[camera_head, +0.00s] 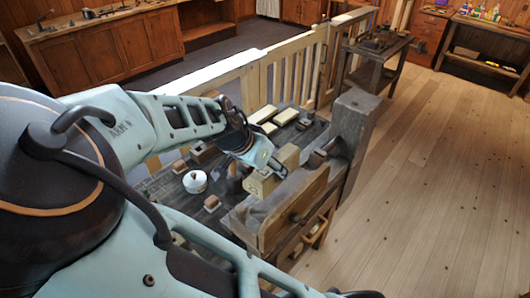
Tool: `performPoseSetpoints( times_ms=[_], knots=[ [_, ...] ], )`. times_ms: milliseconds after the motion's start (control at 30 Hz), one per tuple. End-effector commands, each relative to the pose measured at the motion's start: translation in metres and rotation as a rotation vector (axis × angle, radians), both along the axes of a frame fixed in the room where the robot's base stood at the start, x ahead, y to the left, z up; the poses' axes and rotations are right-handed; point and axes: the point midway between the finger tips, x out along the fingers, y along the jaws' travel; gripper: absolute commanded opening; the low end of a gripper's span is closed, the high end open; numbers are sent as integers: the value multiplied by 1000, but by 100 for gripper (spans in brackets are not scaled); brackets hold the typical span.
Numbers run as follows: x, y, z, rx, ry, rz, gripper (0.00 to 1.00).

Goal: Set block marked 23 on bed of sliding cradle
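My gripper (272,164) is over the dark workbench (228,217), reaching in from the left. Its tip is close to a pale yellowish block (262,183) and another pale block (288,155); I cannot tell whether it touches either. Its finger opening is too small and turned away to read. More pale blocks lie at the back of the bench, one of them at its back edge (262,114). No number can be read on any block, so the block marked 23 cannot be picked out. I cannot clearly make out the sliding cradle.
A white round lidded pot (195,182) and small brown blocks, one in front (211,203), stand on the bench. A thick upright wooden post (350,130) and a wooden vise jaw (292,212) edge its right side. A pale railing (290,70) runs behind. Floor at right is clear.

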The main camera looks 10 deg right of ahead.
Motion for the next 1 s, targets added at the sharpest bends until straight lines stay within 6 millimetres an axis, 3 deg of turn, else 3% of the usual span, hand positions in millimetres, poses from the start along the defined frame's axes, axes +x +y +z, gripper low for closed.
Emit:
performPoseSetpoints(
  times_ms=[267,1000],
  knots=[
    [0,-1,-13,-1,1,-1,6],
    [0,0,-73,0,-2,0,6]
  ],
)
